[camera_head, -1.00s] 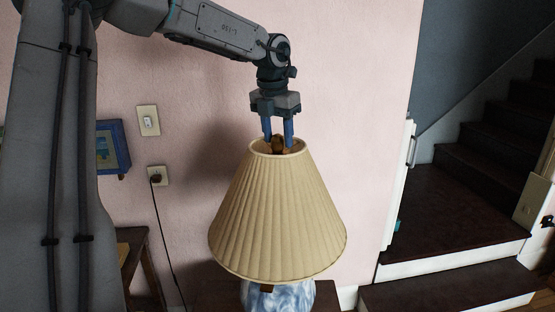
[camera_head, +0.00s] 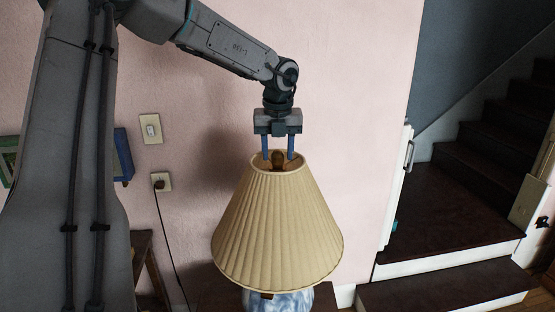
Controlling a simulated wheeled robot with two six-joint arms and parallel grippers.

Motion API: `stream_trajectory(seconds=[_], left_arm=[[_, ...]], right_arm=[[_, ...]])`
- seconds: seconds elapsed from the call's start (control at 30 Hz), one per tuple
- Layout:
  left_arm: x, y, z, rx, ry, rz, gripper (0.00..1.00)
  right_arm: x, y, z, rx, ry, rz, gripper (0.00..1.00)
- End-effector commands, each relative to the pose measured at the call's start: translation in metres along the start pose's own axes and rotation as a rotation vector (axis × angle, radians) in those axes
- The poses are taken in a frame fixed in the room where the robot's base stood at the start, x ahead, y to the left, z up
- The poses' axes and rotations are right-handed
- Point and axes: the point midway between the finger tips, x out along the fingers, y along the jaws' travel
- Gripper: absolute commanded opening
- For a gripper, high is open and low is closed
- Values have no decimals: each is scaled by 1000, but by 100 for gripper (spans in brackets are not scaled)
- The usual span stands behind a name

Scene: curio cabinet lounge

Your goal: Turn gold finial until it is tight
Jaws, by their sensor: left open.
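The gold finial (camera_head: 278,158) shows as a dark brownish-gold knob in the top opening of a pleated beige lampshade (camera_head: 276,225). The lamp's blue and white base (camera_head: 282,300) shows below the shade. My left gripper (camera_head: 278,155) points straight down above the shade, with its two blue fingers apart, one on each side of the finial. A gap shows between each finger and the finial. The finger tips reach about the rim of the opening. My right gripper is not in view.
The lamp stands on a dark wooden table (camera_head: 215,294) against a pink wall. A cord hangs from a wall outlet (camera_head: 161,181), below a light switch (camera_head: 150,128). Dark stairs (camera_head: 480,165) and a white door edge (camera_head: 397,190) are at right.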

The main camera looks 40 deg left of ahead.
Motion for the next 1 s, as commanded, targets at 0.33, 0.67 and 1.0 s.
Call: stream_trajectory(seconds=[0.33,0.67,1.0], left_arm=[[-4,0,0,-219,2,35,45],[-4,0,1,-405,2,63,45],[-4,0,1,-548,1,86,45]], right_arm=[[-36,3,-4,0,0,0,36],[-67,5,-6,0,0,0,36],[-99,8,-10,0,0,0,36]])
